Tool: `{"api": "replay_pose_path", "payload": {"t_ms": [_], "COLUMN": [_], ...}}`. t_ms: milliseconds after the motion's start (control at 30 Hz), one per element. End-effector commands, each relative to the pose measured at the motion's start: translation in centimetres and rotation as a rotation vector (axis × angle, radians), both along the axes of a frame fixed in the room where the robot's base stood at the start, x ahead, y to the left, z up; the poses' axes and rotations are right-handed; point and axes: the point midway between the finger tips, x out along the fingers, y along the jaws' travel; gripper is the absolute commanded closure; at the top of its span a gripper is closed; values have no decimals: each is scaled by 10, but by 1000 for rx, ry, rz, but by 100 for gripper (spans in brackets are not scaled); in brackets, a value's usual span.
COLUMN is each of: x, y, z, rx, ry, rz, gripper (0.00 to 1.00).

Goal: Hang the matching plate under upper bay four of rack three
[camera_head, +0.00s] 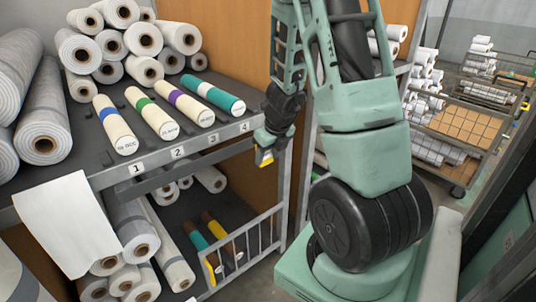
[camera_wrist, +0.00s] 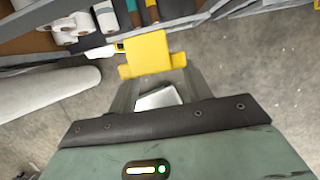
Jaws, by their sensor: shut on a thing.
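My gripper (camera_head: 267,143) is shut on a yellow plate (camera_head: 265,158), just in front of the rack's right end, below the number 4 label. In the wrist view the yellow plate (camera_wrist: 148,54) stands beyond my two fingers (camera_wrist: 155,88); its printed side cannot be read. The upper shelf's front rail (camera_head: 195,150) carries number labels 1 to 4. Rolls with purple, green and blue bands lie above labels 3, 2 and 1. Whether the plate touches the rail cannot be told.
The lower shelf holds white rolls and a few coloured rolls (camera_head: 216,240) behind a grey rail gate (camera_head: 245,250). A white sheet (camera_head: 68,222) hangs at the rack's left front. A loaded cart (camera_head: 465,140) stands at the right. Grey floor is open beside the rack.

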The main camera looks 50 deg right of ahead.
Motion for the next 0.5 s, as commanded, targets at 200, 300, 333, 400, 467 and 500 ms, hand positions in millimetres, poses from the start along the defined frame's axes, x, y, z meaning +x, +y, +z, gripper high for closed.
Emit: {"api": "replay_pose_path", "payload": {"t_ms": [200,300,333,400,467,500], "x": [15,22,24,28,32,35], "y": [-3,-4,-5,-6,-7,-7], "z": [1,2,2,1,2,1], "rx": [1,1,1,1,0,0], "ry": [1,1,1,2,1,1], "rz": [5,5,5,6,6,6], "gripper": [76,76,76,76,76,76]}}
